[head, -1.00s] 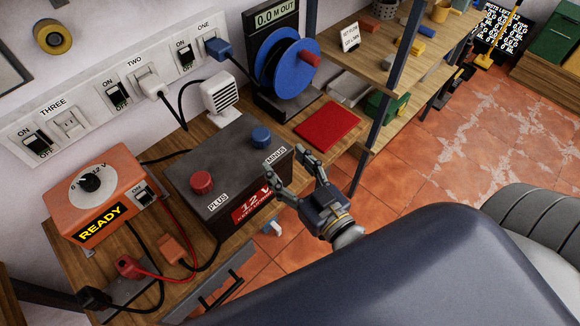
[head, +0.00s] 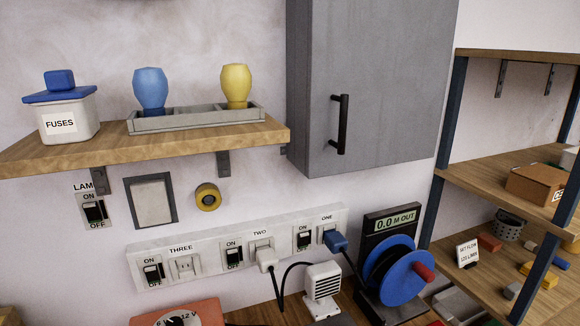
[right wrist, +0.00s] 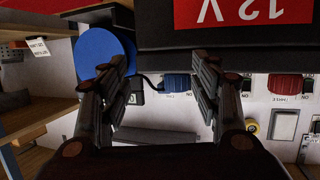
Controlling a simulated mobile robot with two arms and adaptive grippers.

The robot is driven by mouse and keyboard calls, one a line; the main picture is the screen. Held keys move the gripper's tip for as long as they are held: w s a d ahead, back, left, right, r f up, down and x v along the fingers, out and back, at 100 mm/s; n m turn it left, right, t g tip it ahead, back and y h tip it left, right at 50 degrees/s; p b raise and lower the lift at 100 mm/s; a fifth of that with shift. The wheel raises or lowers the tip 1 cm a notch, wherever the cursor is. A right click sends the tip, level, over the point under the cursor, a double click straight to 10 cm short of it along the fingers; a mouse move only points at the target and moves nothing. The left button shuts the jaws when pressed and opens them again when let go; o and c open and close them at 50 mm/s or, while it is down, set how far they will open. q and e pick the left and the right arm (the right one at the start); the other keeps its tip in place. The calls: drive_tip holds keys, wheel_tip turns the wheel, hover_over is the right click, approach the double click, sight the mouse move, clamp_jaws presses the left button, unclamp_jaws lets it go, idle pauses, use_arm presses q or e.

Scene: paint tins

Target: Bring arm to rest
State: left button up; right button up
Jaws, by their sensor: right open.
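My right gripper (right wrist: 160,75) shows in the right wrist view with its two dark fingers spread apart and nothing between them. That view appears upside down. The black battery with the red 12 V label (right wrist: 245,12) fills its top, beyond the fingertips. I cannot tell the exact gap between fingers and battery. Neither gripper shows in the head view now, and my left gripper is in no view.
The head view shows a wall socket strip (head: 215,258), a blue cable reel (head: 392,272), a small white heater-like box (head: 322,288) and the orange supply's top (head: 180,315). Above are a wooden shelf (head: 200,140) and a grey cabinet (head: 375,80). Shelving (head: 490,180) stands at right.

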drive_tip(key=s+d+f+g+h, duration=0.1)
drive_tip(key=s+d+f+g, duration=0.1)
drive_tip(key=s+f+g, duration=0.8)
drive_tip(key=s+f+n+g+b, duration=0.1)
drive_tip(key=s+f, duration=0.2)
drive_tip(key=f, duration=1.1)
drive_tip(key=s+f+g+b, duration=0.1)
drive_tip(key=s+f, duration=0.1)
drive_tip(key=f, duration=1.2)
drive_tip(key=s+d+f+g+b, duration=0.1)
drive_tip(key=s+d+f, duration=0.2)
drive_tip(key=s+f, duration=1.3)
drive_tip(key=shift+s+g, duration=0.2)
drive_tip(key=shift+g, duration=0.1)
